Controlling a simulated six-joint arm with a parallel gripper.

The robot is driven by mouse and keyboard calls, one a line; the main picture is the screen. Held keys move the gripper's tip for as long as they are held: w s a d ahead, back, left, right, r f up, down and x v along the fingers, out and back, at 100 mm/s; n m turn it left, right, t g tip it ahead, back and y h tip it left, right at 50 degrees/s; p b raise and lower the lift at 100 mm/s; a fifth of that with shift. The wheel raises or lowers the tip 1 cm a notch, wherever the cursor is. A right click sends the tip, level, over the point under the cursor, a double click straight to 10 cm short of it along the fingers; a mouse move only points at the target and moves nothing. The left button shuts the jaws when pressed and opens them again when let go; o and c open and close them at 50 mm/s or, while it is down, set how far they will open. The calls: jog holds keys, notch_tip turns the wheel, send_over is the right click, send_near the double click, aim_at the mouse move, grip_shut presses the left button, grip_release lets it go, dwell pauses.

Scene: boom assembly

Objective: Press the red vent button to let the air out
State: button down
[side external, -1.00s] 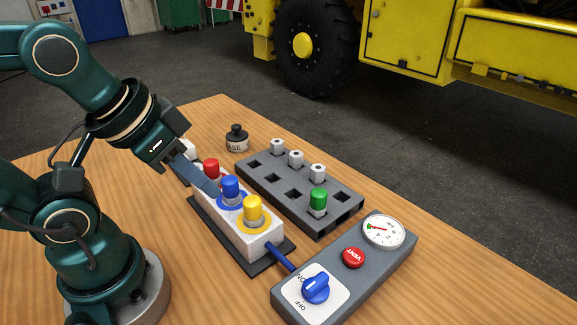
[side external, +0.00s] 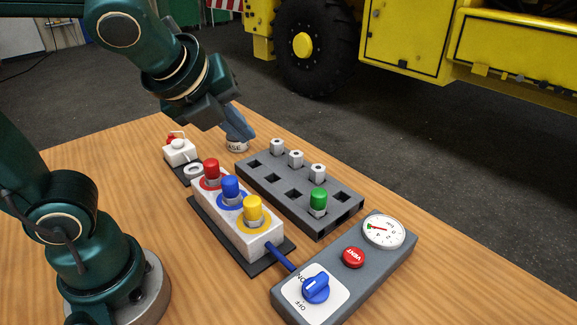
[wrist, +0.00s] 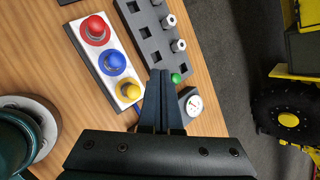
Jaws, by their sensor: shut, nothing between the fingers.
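The red vent button (side external: 353,257) sits on the grey control box (side external: 384,267), between the pressure gauge (side external: 384,231) and the blue on/off knob (side external: 316,287). The gauge also shows in the wrist view (wrist: 194,104); the button is hidden there. The gauge needle points left, by the green mark. My gripper (side external: 246,138) is shut and empty. It is raised near the grease pot (side external: 237,147), partly covering it, well behind and left of the button. In the wrist view its fingers (wrist: 161,75) lie together.
A white block (side external: 262,243) carries red, blue and yellow capped fittings. Behind it a grey rack (side external: 262,187) holds a green-capped fitting (side external: 318,200) and several pale fittings. A small white part (side external: 179,151) stands at the back left. The table's right front is clear.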

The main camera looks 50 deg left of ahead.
jog(key=w+d+m, duration=0.2)
jog(key=w+m, duration=0.1)
jog(key=m, duration=0.3)
jog(key=m+t+h, duration=0.2)
jog(key=m, duration=1.2)
send_over(348, 258)
notch_tip(348, 258, down, 4)
jog(key=shift+f, duration=4.4)
jog(key=shift+f, duration=0.1)
jog(key=shift+f, duration=0.3)
